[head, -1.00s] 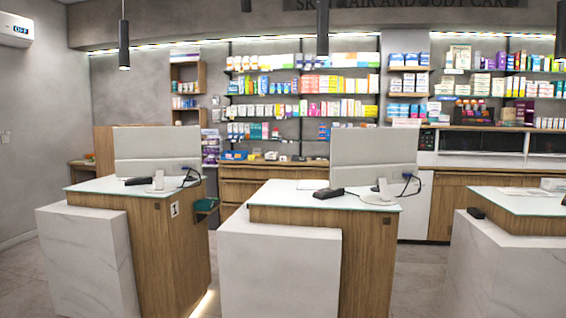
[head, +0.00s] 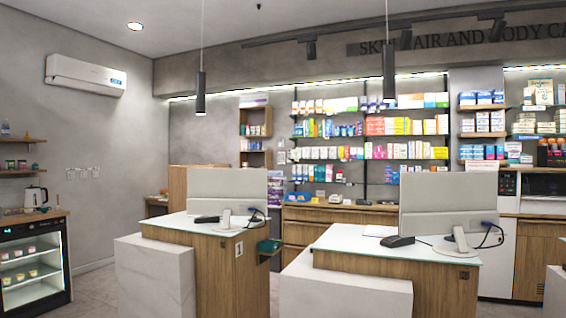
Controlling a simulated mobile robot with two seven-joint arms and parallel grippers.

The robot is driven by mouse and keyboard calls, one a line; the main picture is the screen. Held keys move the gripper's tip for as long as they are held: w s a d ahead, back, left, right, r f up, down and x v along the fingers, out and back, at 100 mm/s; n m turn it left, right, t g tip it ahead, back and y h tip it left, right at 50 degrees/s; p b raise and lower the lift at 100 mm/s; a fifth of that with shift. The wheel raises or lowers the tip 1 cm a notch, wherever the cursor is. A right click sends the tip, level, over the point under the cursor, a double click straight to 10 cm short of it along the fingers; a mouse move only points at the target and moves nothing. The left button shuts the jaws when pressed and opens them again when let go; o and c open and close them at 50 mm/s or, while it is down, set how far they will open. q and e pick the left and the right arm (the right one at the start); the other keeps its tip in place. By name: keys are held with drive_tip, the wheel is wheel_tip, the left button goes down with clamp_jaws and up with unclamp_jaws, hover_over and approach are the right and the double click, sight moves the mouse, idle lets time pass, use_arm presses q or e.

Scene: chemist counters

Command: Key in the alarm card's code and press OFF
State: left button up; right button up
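No alarm card and no alarm keypad can be made out for certain. Small white plates (head: 83,173) sit on the left wall, too small to tell what they are. A dark panel with small marks (head: 508,184) shows at the back right, at the edge of a white unit; I cannot tell whether it has keys. Neither of my grippers is in the head view.
Two wood counters with glass tops (head: 190,229) (head: 345,240) carry monitors (head: 226,190) (head: 448,200). Marble blocks (head: 153,275) stand before them. A glass-door fridge (head: 33,270) with a kettle (head: 35,196) on top stands left. Floor (head: 95,290) between fridge and counters is clear.

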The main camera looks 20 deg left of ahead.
use_arm(q)
clamp_jaws()
idle(1.9)
